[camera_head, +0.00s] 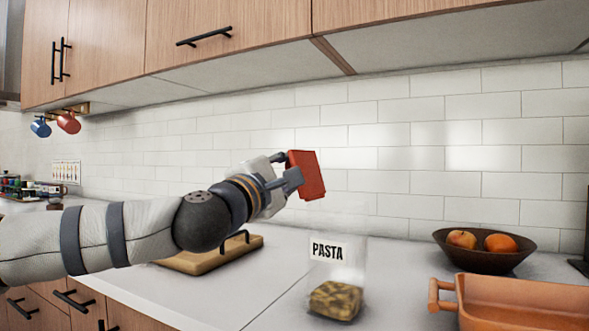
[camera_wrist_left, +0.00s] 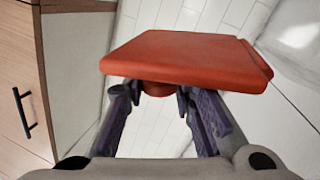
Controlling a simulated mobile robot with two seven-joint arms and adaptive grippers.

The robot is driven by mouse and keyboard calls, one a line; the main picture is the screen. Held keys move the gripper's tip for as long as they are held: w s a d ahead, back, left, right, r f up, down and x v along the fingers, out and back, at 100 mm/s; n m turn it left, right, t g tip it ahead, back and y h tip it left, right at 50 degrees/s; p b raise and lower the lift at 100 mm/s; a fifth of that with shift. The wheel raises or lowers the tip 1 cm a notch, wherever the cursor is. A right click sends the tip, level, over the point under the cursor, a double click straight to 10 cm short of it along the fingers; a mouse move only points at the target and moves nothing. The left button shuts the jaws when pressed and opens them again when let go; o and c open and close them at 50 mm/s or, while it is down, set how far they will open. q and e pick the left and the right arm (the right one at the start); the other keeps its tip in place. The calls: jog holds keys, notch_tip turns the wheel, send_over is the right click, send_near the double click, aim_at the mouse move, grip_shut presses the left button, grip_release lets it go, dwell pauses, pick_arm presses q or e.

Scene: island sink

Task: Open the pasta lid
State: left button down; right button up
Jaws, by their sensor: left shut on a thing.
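A clear jar labelled PASTA (camera_head: 335,280) stands on the white counter with pasta in its lower part. Its top is uncovered. My left gripper (camera_head: 287,175) is raised above and to the left of the jar, apart from it. It is shut on a flat red lid (camera_head: 308,174), which is tilted on edge in the head view. In the left wrist view the lid (camera_wrist_left: 185,60) spans the fingertips (camera_wrist_left: 162,92), which grip the knob on its underside as seen there. My right gripper is not in view.
A brown bowl with fruit (camera_head: 485,249) and an orange baking dish (camera_head: 520,302) stand to the right of the jar. A wooden board (camera_head: 210,256) lies behind my left arm. Upper cabinets (camera_head: 230,35) hang above. Some counter left of the jar (camera_head: 255,285) is clear.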

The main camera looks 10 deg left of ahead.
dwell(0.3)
pick_arm(q)
jog(key=c, duration=1.3)
grip_release()
jog(key=v, duration=1.2)
jog(key=shift+f, duration=0.15)
